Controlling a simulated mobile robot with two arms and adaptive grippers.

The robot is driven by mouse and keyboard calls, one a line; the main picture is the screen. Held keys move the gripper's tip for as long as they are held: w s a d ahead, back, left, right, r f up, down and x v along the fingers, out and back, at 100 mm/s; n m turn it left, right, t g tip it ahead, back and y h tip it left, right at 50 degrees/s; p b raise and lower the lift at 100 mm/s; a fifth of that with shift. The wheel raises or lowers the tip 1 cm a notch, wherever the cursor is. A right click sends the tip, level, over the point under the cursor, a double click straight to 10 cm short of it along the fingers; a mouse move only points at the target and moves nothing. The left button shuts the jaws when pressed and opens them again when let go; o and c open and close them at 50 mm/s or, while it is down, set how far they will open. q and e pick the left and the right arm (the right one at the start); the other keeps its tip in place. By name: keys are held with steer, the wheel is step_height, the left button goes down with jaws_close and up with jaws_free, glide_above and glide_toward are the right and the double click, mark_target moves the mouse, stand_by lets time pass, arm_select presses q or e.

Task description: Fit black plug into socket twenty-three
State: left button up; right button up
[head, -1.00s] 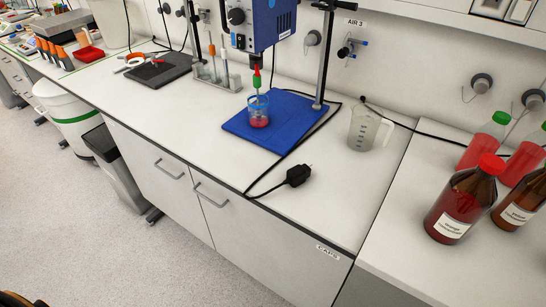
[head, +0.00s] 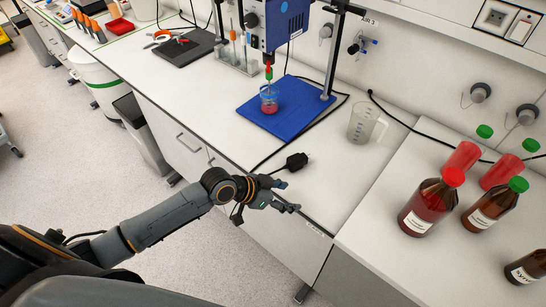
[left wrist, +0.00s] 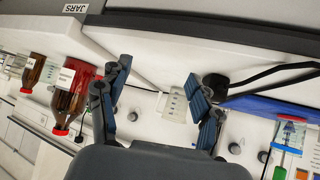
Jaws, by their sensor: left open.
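The black plug (head: 297,160) lies on the white bench near its front edge, its cable running back left. It also shows in the left wrist view (left wrist: 214,85), just beyond the right-hand finger. My left gripper (head: 288,196) is open and empty at the bench's front edge, nearer the camera than the plug and apart from it. Its two blue-padded fingers show in the left wrist view (left wrist: 156,75). A wall socket (head: 495,16) sits at the upper right beside a switch; I cannot read a number on it. My right gripper is not in view.
A blue stirrer base (head: 290,122) with a beaker of red liquid (head: 269,101) stands behind the plug. A clear jug (head: 361,122) is to its right. Bench around the plug is clear.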

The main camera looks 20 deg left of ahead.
arm_select(q)
steer(key=t, duration=0.2)
glide_toward(289, 164)
steer(key=shift+w+d+f+n, duration=0.2)
steer(key=shift+w+d+f, duration=0.2)
steer(key=shift+w, duration=0.15)
steer(key=shift+w+d+f+n, duration=0.2)
steer(key=shift+w+d+f, duration=0.25)
steer(key=shift+w, duration=0.15)
steer(key=b+x, duration=0.4)
steer(key=x, duration=0.3)
steer(key=shift+f+b, duration=0.2)
steer(key=shift+b, duration=0.2)
steer(key=shift+w+d+f+b, duration=0.3)
steer(key=shift+w+d+b, duration=0.1)
steer(key=shift+w+b, duration=0.1)
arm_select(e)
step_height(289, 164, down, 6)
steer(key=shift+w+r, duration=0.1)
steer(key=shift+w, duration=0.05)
arm_select(q)
steer(key=shift+c, duration=0.4)
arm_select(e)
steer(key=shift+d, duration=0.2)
